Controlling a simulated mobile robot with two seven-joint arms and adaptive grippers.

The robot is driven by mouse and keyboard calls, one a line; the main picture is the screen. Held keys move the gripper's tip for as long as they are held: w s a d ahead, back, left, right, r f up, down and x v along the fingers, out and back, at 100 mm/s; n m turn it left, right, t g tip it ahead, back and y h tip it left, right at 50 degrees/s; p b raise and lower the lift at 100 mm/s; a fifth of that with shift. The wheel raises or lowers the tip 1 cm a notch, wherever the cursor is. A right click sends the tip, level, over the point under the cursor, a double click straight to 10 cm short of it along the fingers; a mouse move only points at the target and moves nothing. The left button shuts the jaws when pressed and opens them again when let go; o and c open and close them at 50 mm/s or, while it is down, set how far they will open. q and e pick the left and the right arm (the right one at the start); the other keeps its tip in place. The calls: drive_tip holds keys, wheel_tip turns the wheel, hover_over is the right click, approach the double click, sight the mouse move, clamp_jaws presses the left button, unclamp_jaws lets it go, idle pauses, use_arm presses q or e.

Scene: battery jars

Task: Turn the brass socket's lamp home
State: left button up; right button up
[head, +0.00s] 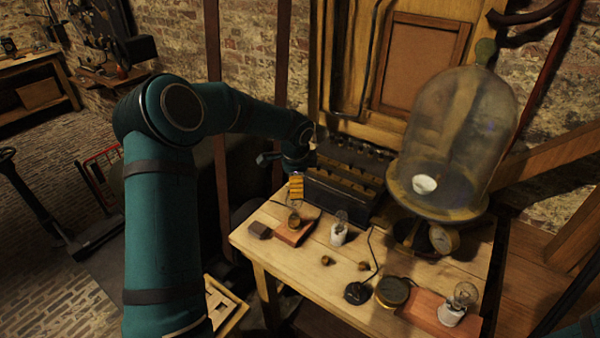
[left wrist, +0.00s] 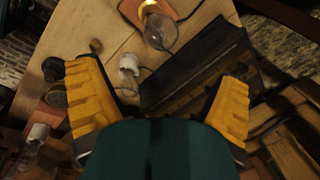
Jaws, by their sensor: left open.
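The brass socket (left wrist: 150,9) stands on a reddish-brown block with a clear glass lamp (left wrist: 161,32) in it, at the top of the left wrist view. In the head view the brass socket (head: 294,220) is at the table's back left, its lamp partly hidden. My left gripper (head: 296,186) is just above it. In the left wrist view the yellow fingers of my left gripper (left wrist: 160,70) are wide apart with nothing between their tips. The lamp lies beyond the fingertips, untouched as far as I can see. How far the lamp is screwed in is unclear. My right gripper is out of view.
A white socket with a lamp (head: 338,234) stands right of the brass one. Behind is a dark battery box (head: 338,197). A glass bell jar (head: 455,130) stands at the right. Another lamp in a white socket (head: 451,314) is at the front right.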

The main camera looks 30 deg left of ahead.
sight(296, 201)
use_arm(q)
drive_tip(key=x, duration=1.1)
drive_tip(key=shift+c, duration=0.2)
drive_tip(key=c, duration=1.4)
drive_tip(key=shift+s+d+m+h+p, duration=0.1)
drive_tip(key=shift+m+h+p, duration=0.5)
drive_tip(key=shift+m+p, duration=1.7)
drive_tip(key=shift+m, duration=0.9)
